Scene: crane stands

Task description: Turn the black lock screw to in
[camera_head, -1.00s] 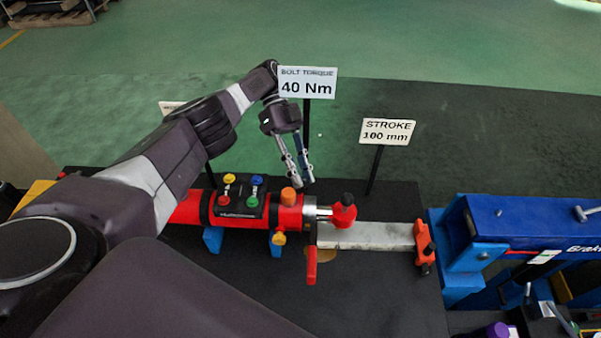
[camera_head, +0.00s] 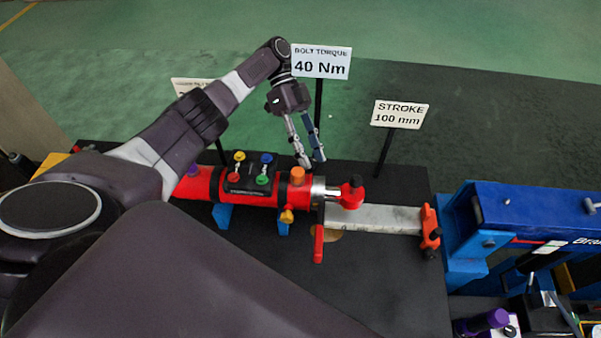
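A small black knob (camera_head: 355,181), which looks like the lock screw, sits on top of a red fitting (camera_head: 351,197). The fitting is at the right end of a red cylinder (camera_head: 204,184), by its metal collar (camera_head: 319,188). My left gripper (camera_head: 312,163) points down above and behind the collar. It is to the left of the black knob and apart from it in the picture. Its two slim fingers are slightly apart, with nothing seen between them. The knob is not covered. My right gripper is not in view.
A control block (camera_head: 250,173) with coloured knobs and an orange cap (camera_head: 297,175) sit on the cylinder. Signs "40 Nm" (camera_head: 321,62) and "STROKE 100 mm" (camera_head: 400,115) stand on posts behind. A red lever (camera_head: 318,243) hangs in front. A blue frame (camera_head: 535,214) stands right.

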